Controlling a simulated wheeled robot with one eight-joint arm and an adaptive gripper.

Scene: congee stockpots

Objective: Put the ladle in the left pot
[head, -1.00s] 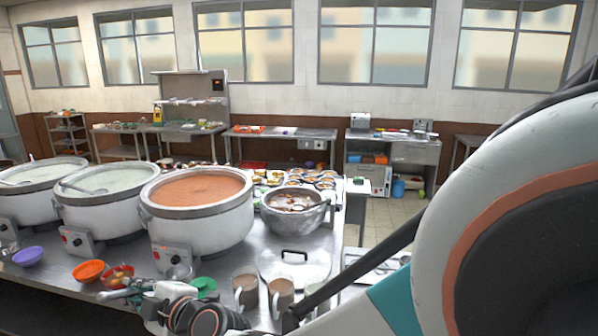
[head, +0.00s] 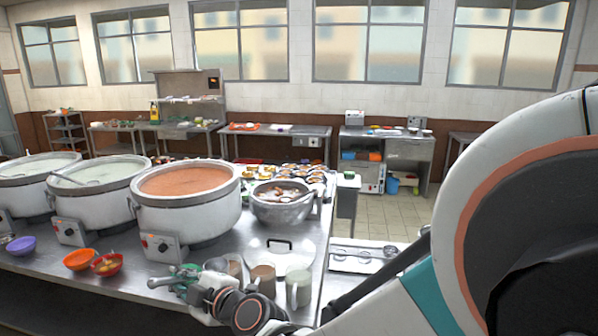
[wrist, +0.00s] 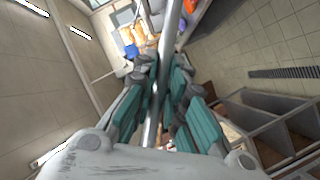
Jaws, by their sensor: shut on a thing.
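Three big white pots stand in a row: the left pot (head: 25,196) with pale congee, the middle pot (head: 95,208) also with pale congee and a utensil handle over its rim, and the right pot (head: 190,219) with orange-red content. My gripper (head: 172,279) is low in front of the right pot, over the counter's front area. In the wrist view my gripper (wrist: 165,88) is shut on a metal rod, the ladle's handle (wrist: 182,25), which runs lengthwise between the fingers. The ladle's bowl cannot be made out clearly.
Purple (head: 21,245), orange (head: 80,260) and red (head: 107,264) bowls lie along the counter's front edge. Mugs (head: 263,279) stand close to my gripper. A smaller silver pot (head: 283,207) with a utensil and a flat lid (head: 270,252) are to the right.

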